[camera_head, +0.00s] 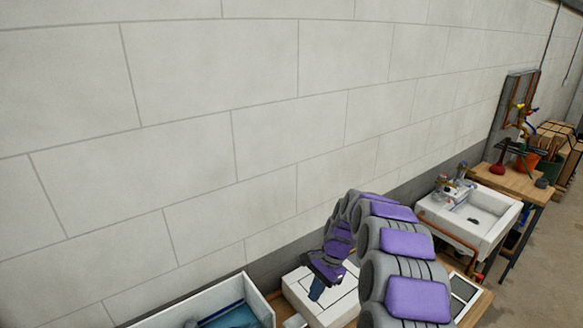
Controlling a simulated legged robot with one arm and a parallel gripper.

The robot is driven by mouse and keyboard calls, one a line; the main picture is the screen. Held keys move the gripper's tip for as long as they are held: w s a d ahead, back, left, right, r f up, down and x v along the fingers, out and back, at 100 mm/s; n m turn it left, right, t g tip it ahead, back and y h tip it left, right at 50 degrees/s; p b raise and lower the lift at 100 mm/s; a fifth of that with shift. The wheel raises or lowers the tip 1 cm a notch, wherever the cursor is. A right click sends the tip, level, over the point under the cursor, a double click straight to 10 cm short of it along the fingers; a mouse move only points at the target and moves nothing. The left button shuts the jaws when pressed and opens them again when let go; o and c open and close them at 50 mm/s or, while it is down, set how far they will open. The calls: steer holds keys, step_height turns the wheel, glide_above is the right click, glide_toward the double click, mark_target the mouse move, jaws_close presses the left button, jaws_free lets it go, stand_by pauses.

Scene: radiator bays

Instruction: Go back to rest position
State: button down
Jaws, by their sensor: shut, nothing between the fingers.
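My grey arm with purple pads rises from the bottom of the view and bends over toward the wall. My gripper (323,271) is at its end, small and dark, pointing down. It is shut and holds nothing that I can see. It appears over or in front of a white box-like unit (337,312) on the bench; the gap between them cannot be told. A small blue piece shows just below the gripper, and I cannot tell what it belongs to. My arm hides part of the bench.
A pale block wall (190,130) runs along the left. A white open bin (258,300) is at the bottom. A white sink (478,215) with taps stands to the right. Beyond it is a wooden table (512,182) with tools. Grey floor (545,255) is clear at the right.

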steer(key=s+r+n+h+b, duration=0.1)
steer(key=s+r+n, duration=0.15)
steer(key=s, duration=0.35)
steer(key=s+r+n+b, duration=0.2)
steer(key=s+r, duration=0.2)
steer(key=s, duration=0.2)
steer(key=s+r+n+h+b, duration=0.1)
steer(key=s+r+n, duration=0.15)
steer(key=s, duration=0.45)
steer(key=s+d+f+n+h+b, duration=0.1)
steer(key=s+d+n+b, duration=0.1)
steer(key=s, duration=0.9)
steer(key=s+d+f+n+b, duration=0.1)
steer(key=s+d+n+b, duration=0.1)
steer(key=s, duration=0.8)
steer(key=shift+s+d+f+t+h, duration=0.15)
steer(key=shift+s+d+t+h, duration=0.25)
steer(key=shift+d, duration=0.15)
